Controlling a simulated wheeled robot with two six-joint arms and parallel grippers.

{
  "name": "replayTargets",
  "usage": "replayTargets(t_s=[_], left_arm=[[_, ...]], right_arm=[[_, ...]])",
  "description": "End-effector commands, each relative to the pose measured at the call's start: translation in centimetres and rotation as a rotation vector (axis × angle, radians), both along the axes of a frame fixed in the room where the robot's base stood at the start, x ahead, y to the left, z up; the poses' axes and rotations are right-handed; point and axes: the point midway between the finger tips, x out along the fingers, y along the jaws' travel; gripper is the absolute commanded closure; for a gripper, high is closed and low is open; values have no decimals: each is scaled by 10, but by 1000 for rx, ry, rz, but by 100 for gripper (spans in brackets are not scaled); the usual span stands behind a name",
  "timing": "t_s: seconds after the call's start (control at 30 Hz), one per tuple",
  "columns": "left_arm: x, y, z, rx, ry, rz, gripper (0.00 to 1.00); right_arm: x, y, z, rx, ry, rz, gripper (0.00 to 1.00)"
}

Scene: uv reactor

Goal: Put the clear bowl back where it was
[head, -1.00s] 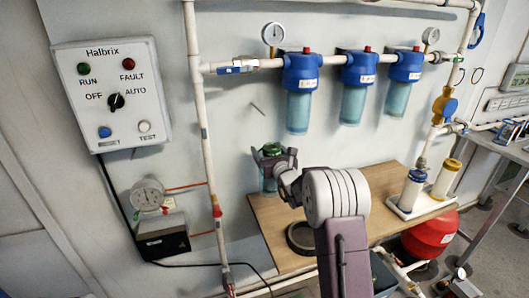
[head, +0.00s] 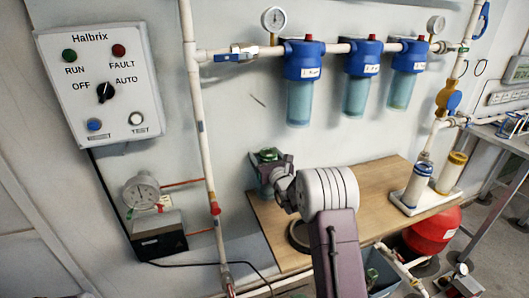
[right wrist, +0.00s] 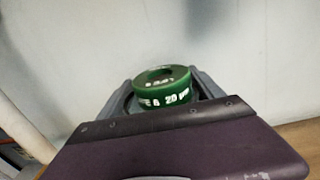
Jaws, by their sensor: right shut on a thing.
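My right gripper (head: 268,166) is shut around a clear bluish bowl (head: 264,187) at the back left corner of the wooden bench. A green ring-shaped end (head: 267,154) stands up out of the bowl. In the right wrist view the green end (right wrist: 163,90) sits upright between the jaws and carries white lettering that includes "20". The bowl's lower part is mostly hidden, and I cannot tell whether it touches the bench. Three blue filter heads hang on the wall pipe, the left one (head: 304,58) nearest above the gripper, each with a bluish bowl-like body below. My left gripper is not in view.
The wooden bench (head: 375,190) has free room at its middle. A dark ring (head: 300,236) lies near its front edge, partly behind my arm. A white tray (head: 428,200) with two cylinders stands at the right. A vertical pipe (head: 203,130) runs left of the gripper.

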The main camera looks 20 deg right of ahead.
Motion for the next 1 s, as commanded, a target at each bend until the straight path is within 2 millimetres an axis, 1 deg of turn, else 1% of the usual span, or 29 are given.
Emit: replayTargets(t_s=[0.1, 0.53, 1.0], left_arm=[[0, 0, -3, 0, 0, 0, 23], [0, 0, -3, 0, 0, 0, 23], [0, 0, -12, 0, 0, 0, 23]], right_arm=[[0, 0, -4, 0, -4, 0, 97], [0, 0, -5, 0, -4, 0, 97], [0, 0, -13, 0, -4, 0, 97]])
